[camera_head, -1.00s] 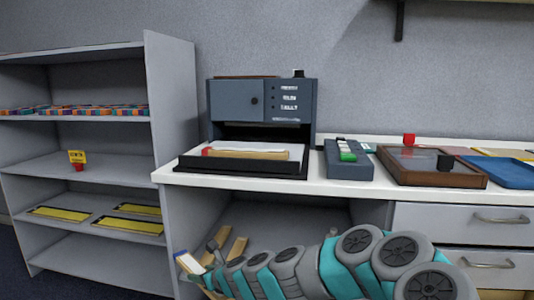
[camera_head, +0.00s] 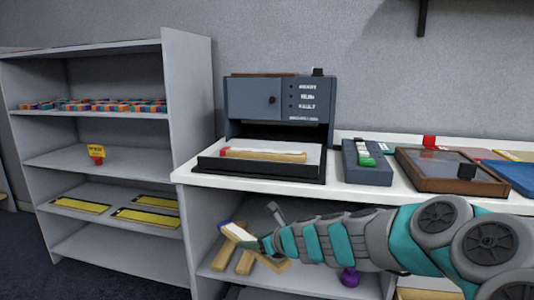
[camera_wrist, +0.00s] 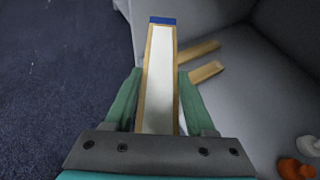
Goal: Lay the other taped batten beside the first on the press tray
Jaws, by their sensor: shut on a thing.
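In the head view a batten (camera_head: 262,155) with red tape at its left end lies on the black press tray (camera_head: 262,171), on a pale sheet in front of the blue-grey press (camera_head: 277,103). My gripper (camera_head: 254,243) is at the open shelf bay under the counter. It is shut on a second batten (camera_head: 237,232) with blue tape at its end. In the wrist view this batten (camera_wrist: 161,70) shows a white upper face, wooden edges and blue tape at the far end, between my gripper's green fingers (camera_wrist: 158,100).
Loose wood pieces (camera_head: 226,255) lie on the shelf below the counter. A purple thing (camera_head: 350,277) stands under my arm. The counter edge (camera_head: 195,180) is above my gripper. A grey shelf unit (camera_head: 188,130) stands at the left.

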